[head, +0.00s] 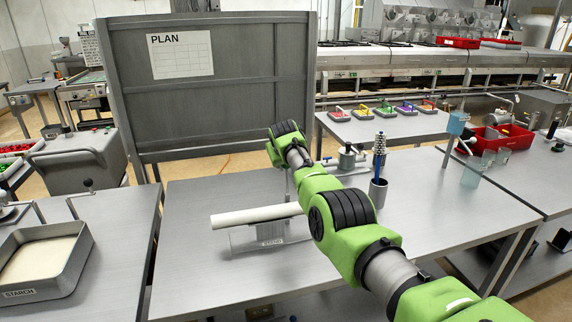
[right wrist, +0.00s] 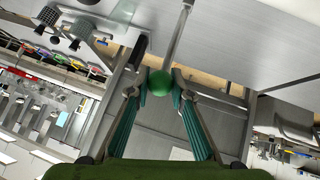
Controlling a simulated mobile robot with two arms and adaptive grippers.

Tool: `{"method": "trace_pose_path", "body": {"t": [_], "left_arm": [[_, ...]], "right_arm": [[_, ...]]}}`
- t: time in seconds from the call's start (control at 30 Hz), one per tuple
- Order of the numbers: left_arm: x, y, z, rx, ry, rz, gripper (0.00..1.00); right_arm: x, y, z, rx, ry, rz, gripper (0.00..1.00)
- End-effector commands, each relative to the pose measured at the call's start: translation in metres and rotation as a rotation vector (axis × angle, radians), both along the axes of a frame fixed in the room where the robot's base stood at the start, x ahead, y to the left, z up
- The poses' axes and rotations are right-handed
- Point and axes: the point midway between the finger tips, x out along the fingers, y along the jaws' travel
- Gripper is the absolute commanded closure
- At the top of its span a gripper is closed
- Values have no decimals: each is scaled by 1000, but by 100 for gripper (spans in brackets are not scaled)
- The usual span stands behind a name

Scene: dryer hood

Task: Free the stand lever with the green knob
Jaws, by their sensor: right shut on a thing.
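The green knob (right wrist: 160,83) sits at the end of a thin grey lever rod (right wrist: 178,40) in the right wrist view. My right gripper (right wrist: 159,90) has its fingertips on either side of the knob and is shut on it. In the head view my green right arm reaches over the table, and its links hide the knob and the fingers. The arm covers the roll's right end. My left gripper is not in view.
A starch tray (head: 75,262) is at the left. A PLAN board (head: 230,100) rises behind the table. The table's front left is clear.

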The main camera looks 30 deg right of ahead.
Motion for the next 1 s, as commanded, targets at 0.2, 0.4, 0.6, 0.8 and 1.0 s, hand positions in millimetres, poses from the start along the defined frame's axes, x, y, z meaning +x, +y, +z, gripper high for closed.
{"method": "trace_pose_path", "body": {"t": [0.2,0.4,0.6,0.8,1.0], "left_arm": [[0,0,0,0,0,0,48],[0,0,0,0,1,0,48],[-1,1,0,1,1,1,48],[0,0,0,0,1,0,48],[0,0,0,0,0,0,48]], "right_arm": [[0,-1,1,-1,-3,0,62],[0,0,0,0,-2,1,62],[-1,1,3,-1,-2,-1,62],[-7,5,11,-2,-2,-1,62],[-19,11,21,-1,-3,0,62]]}}
